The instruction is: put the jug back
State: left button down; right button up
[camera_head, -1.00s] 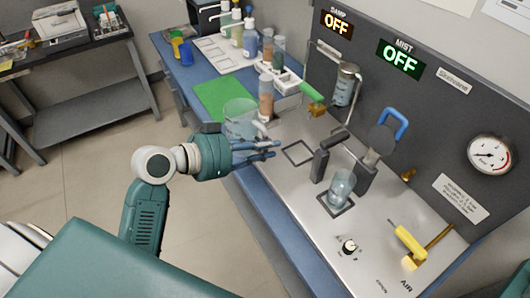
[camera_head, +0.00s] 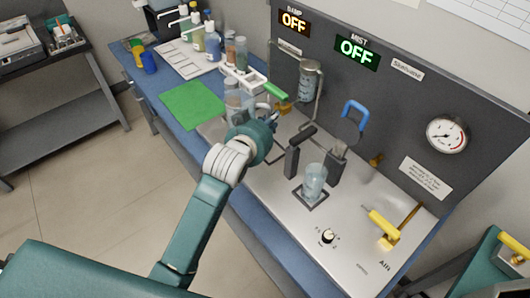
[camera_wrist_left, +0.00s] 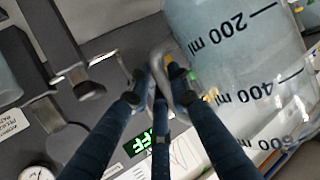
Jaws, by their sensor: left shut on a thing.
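The jug is clear, with black millilitre marks, and fills the upper right of the left wrist view (camera_wrist_left: 235,60). My left gripper (camera_wrist_left: 160,100) is shut on the jug's handle (camera_wrist_left: 160,58). In the head view the left gripper (camera_head: 270,122) is over the left part of the steel worktop (camera_head: 262,190). I cannot tell whether the jug touches the worktop. My right gripper is not in view.
A glass beaker (camera_head: 314,180) stands on a square plate right of the gripper, near black clamps (camera_head: 292,160). A green-handled valve (camera_head: 276,92) is just behind the gripper. A green mat (camera_head: 192,105) lies left. Several bottles stand at the back.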

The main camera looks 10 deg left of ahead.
pick_arm(q)
notch_tip(320, 180, down, 13)
jog(key=shift+w+f+p, duration=0.1)
jog(key=shift+f+p, duration=0.1)
jog(key=shift+p, duration=0.2)
jog(key=c, duration=1.9)
grip_release()
jog(key=shift+f, duration=0.2)
jog(key=shift+c, duration=0.2)
jog(key=o, duration=0.3)
jog(key=shift+r, duration=0.2)
jog(key=shift+s, duration=0.45)
jog(key=b+v, duration=0.1)
jog(key=v, duration=1)
jog(key=shift+s+a, duration=0.1)
jog(key=shift+s, duration=0.05)
